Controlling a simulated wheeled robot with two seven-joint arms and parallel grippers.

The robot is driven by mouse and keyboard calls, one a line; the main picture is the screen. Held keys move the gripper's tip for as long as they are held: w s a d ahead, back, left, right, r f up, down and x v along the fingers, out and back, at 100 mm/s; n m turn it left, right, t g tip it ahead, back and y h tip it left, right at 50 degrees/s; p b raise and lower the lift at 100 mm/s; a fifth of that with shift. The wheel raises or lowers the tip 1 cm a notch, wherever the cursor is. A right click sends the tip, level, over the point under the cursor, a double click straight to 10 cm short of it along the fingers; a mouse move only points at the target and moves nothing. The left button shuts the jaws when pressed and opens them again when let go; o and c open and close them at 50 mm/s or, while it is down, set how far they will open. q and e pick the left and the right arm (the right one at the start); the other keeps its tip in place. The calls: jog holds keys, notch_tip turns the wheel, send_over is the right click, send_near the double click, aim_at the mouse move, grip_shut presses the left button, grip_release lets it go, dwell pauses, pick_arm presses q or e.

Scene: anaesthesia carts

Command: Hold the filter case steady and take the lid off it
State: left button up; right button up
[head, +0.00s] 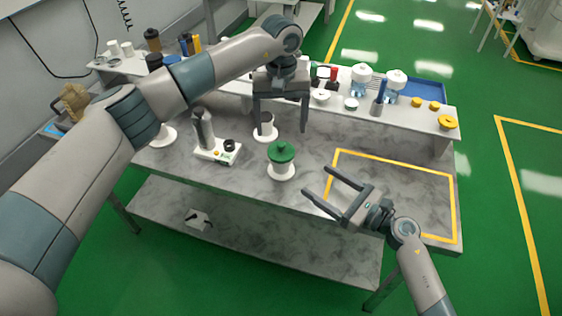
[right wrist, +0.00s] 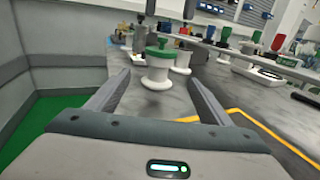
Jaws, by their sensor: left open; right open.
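The filter case (head: 282,171) is a white spool-shaped body standing upright on the grey marbled table. Its green lid (head: 281,151), with a knob on top, sits on it. The case (right wrist: 157,72) and the lid (right wrist: 160,52) also show in the right wrist view, straight ahead between the fingers. My left gripper (head: 280,130) is open and empty, fingers pointing down, above the lid in the picture and apart from it. My right gripper (head: 316,180) is open and empty, low to the right of the case, fingers pointing toward it without touching.
A white cup-like holder (head: 266,134) stands just behind the case. A white device with a grey cylinder (head: 216,150) stands to its left. A raised back shelf (head: 340,108) carries bottles, jars and a blue tray (head: 425,92). The yellow-taped area (head: 400,185) at right is bare.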

aim_at(280, 157)
jog(key=x, duration=1.5)
jog(key=shift+w+a, duration=0.1)
jog(key=shift+a, duration=0.1)
